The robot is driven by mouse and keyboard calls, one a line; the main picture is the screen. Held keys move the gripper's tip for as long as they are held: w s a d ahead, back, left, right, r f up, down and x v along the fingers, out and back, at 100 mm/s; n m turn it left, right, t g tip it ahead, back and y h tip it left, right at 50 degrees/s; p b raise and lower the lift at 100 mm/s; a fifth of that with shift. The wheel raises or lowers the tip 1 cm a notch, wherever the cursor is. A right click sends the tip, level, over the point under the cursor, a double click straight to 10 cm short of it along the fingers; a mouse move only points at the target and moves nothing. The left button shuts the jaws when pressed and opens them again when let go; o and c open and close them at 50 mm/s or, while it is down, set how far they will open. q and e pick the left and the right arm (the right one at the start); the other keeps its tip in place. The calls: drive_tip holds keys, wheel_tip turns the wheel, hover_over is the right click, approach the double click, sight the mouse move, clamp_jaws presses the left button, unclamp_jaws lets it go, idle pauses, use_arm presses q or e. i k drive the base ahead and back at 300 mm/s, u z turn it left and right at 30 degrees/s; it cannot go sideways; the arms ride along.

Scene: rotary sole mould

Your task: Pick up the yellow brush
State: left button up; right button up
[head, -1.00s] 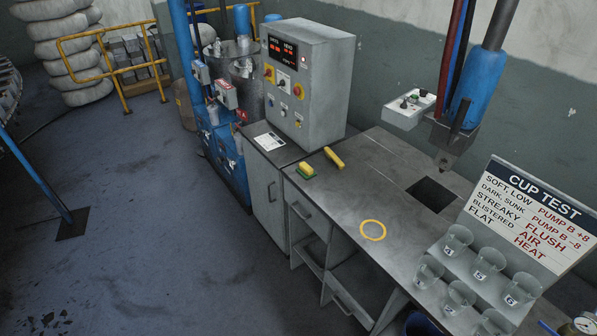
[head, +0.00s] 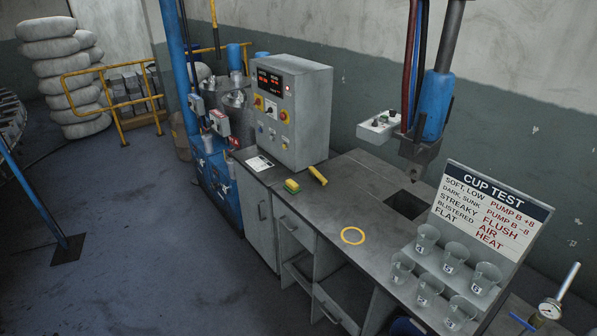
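A slim yellow bar-shaped thing, which looks like the yellow brush (head: 318,175), lies on the grey workbench (head: 338,204) in the head view, near the foot of the grey control box. Its bristles cannot be made out. A small yellow and green block (head: 292,186), like a sponge, lies just to its left, apart from it. Neither of my grippers is in view.
The control box (head: 290,112) stands behind the brush. A yellow ring (head: 352,235) lies nearer on the bench. A square opening (head: 405,204) is at the right, below a blue cylinder. Several cups stand before the CUP TEST sign (head: 490,205). Bench around the brush is mostly clear.

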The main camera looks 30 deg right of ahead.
sight(313, 172)
drive_tip(key=u, duration=0.15)
drive_tip(key=i, duration=1.55)
drive_tip(key=z, duration=0.75)
drive_tip(key=i, duration=0.9)
drive_tip(key=z, duration=0.95)
